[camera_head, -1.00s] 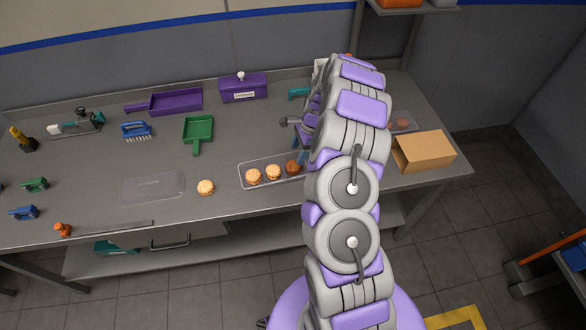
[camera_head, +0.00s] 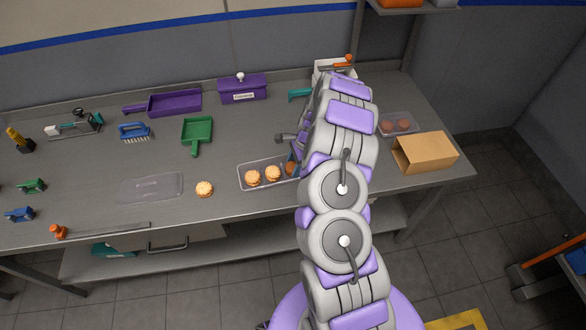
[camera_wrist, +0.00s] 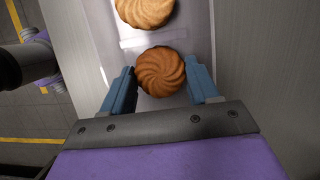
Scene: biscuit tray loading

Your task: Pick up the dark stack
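The dark stack (camera_wrist: 160,72) is a ridged brown round biscuit pile in the wrist view, standing in a clear tray (camera_wrist: 119,24). My gripper (camera_wrist: 162,80) has its two blue fingers on either side of it, open, with small gaps seeming to show. In the head view the dark stack (camera_head: 290,169) is mostly hidden behind my gripper and arm, at the right end of the clear tray (camera_head: 243,187). A lighter stack (camera_wrist: 145,10) stands beside it in the wrist view.
Two lighter stacks (camera_head: 262,175) share the tray. Another light stack (camera_head: 205,189) stands alone on the table, by a clear lid (camera_head: 150,187). A second clear tray (camera_head: 412,127) with dark biscuits and a cardboard box (camera_head: 425,152) are to the right.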

